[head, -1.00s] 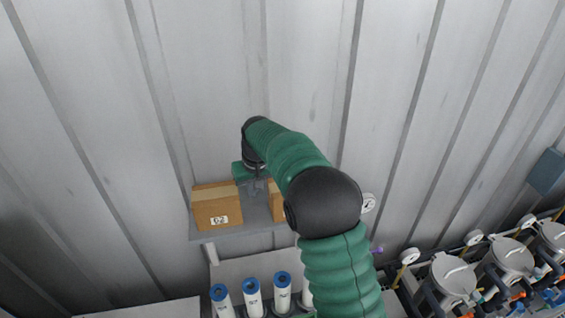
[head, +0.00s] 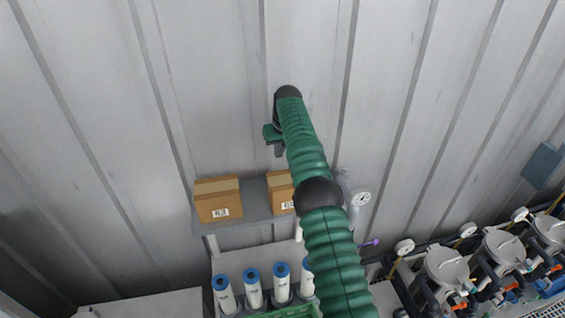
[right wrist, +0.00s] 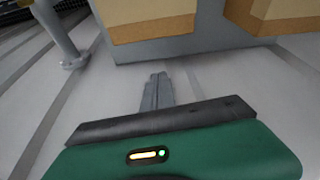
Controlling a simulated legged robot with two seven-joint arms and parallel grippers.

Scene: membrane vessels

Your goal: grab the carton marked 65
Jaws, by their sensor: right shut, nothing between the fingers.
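Two brown cartons stand on a grey wall shelf (head: 250,200). The left carton (head: 205,207) has a white label that I cannot read for certain. The right carton (head: 277,199) is partly hidden behind my right arm, and its label is cut off, so I cannot tell which one is marked 65. My right gripper (head: 278,150) is shut and empty, above the shelf and apart from both cartons. The right wrist view shows its closed fingers (right wrist: 155,92), with two cartons (right wrist: 158,28) at the top. My left gripper is out of view.
White filter cartridges with blue caps (head: 252,287) stand below the shelf. A gauge (head: 361,198) is right of my arm. Grey lidded vessels (head: 447,268) with pipes line the lower right. Ribbed metal wall (head: 420,110) rises behind; the space above the shelf is free.

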